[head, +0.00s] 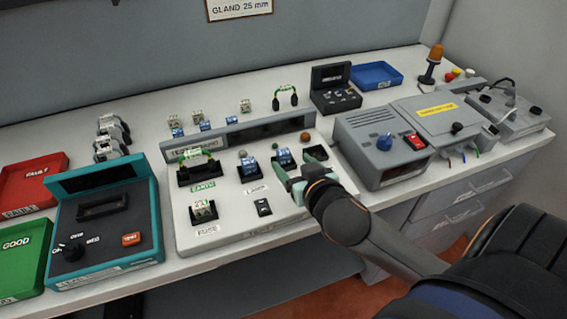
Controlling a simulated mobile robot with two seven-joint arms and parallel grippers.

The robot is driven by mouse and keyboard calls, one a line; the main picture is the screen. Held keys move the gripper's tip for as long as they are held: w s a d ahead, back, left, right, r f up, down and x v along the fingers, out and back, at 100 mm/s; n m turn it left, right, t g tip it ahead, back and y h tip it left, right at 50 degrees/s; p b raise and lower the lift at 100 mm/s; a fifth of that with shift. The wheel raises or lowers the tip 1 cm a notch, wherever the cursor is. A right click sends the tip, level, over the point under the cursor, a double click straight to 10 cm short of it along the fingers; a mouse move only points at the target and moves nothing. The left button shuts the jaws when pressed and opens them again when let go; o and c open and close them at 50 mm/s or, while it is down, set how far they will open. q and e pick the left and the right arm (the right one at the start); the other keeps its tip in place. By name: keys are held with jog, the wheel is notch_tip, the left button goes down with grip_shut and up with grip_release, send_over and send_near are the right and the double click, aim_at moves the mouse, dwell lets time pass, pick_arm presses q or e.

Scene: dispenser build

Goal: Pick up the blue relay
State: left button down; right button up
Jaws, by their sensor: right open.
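Blue relays with white tops show in several places. One (249,168) sits in a black socket in the middle of the white test board. Another (284,157) sits in a black socket further right, beside my right gripper. Smaller blue-and-white blocks (206,126) stand on the bench behind the board. My right gripper (296,168) is open and reaches over the board's right side from the lower right. Its fingers are close to the right-hand relay; I cannot tell whether they touch it. Nothing shows between them. My left gripper is not in view.
The white test board (240,226) also holds a green-wired part (195,162) and a fuse part (203,211). A teal tester (106,222) stands left, a grey box with a blue knob (380,150) right. Red (38,172), green (8,273) and blue (378,66) trays sit around.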

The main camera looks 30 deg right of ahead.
aim_at(286, 155)
jog(key=shift+x, duration=3.4)
jog(key=shift+r, duration=0.2)
grip_shut()
